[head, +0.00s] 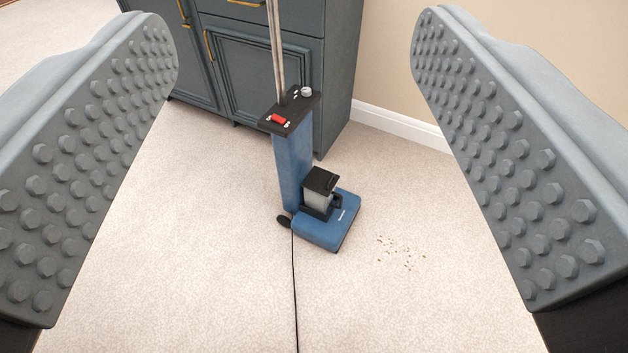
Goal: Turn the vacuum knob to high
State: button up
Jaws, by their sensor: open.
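A blue upright vacuum (291,175) stands on the carpet in the middle of the head view. Its black top panel (283,120) carries a small round grey knob (307,92) at the far right corner and a red switch (279,119) nearer to me. The knob's setting is too small to read. My gripper (295,45) is wide open and empty, with one studded grey finger at each side of the view. The vacuum shows between the fingers, beyond them, and neither finger touches it.
A dark blue-grey cabinet (338,75) with brass handles stands right behind the vacuum, against a beige wall (388,65). A black cord (294,290) runs across the carpet towards me. Crumbs (401,253) lie right of the vacuum. The carpet in front is otherwise clear.

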aim_at(306, 92)
jog(key=i+l+u, duration=0.1)
jog(key=i+l, duration=0.3)
jog(key=i, duration=0.15)
jog(key=i+l+u, duration=0.1)
jog(key=i+l, duration=0.4)
jog(key=i, duration=0.1)
